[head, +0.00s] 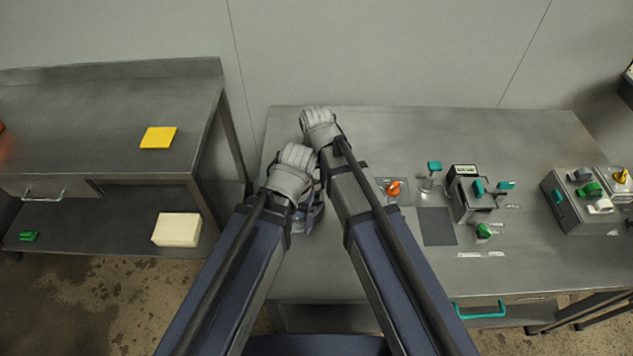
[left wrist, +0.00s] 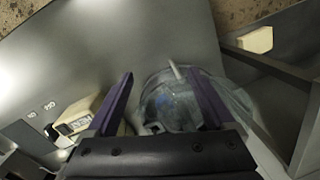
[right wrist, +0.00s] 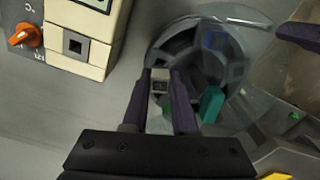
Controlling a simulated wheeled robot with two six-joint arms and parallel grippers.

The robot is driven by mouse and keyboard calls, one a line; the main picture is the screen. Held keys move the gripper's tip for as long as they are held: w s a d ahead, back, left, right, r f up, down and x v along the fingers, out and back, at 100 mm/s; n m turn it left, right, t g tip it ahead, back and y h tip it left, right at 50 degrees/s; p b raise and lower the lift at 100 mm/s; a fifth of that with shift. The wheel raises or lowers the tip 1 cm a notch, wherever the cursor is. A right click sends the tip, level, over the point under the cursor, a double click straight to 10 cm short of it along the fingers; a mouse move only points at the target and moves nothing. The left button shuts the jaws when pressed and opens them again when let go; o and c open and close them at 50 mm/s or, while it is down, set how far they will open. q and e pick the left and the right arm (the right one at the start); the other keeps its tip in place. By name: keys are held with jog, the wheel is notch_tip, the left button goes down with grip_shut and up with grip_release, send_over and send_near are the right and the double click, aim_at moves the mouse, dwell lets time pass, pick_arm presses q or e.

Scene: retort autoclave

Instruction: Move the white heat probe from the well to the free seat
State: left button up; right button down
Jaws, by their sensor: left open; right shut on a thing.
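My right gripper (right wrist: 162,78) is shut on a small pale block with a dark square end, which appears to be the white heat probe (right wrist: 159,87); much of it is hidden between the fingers. It is over the near side of a round dark holder (right wrist: 180,42) with several compartments. A beige block with a dark square opening (right wrist: 97,58), possibly the well, stands at upper left. I cannot tell which seat is free. My left gripper (left wrist: 158,78) is open beside a clear round cover (left wrist: 150,98) with a pale knob (left wrist: 176,71). In the head view my wrists hide these things.
A teal block (right wrist: 212,103) is at the round holder's right. An orange knob (head: 393,188), a teal-handled box (head: 472,200) and a grey panel (head: 437,226) are right of my arms. A side bench (head: 80,110) stands left, past a gap.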

pick_arm(q)
jog(key=shift+f+b, duration=0.3)
pick_arm(e)
jog(key=shift+f, duration=0.35)
pick_arm(q)
jog(key=shift+f+b, duration=0.4)
pick_arm(e)
jog(key=shift+f, duration=0.35)
pick_arm(q)
jog(key=shift+f+b, duration=0.75)
pick_arm(e)
jog(key=shift+f, duration=0.8)
jog(key=shift+c, duration=1.1)
grip_release()
jog(key=shift+r, duration=0.1)
jog(key=shift+r+p, duration=3.5)
jog(key=shift+p, duration=0.05)
pick_arm(q)
notch_tip(320, 180, up, 7)
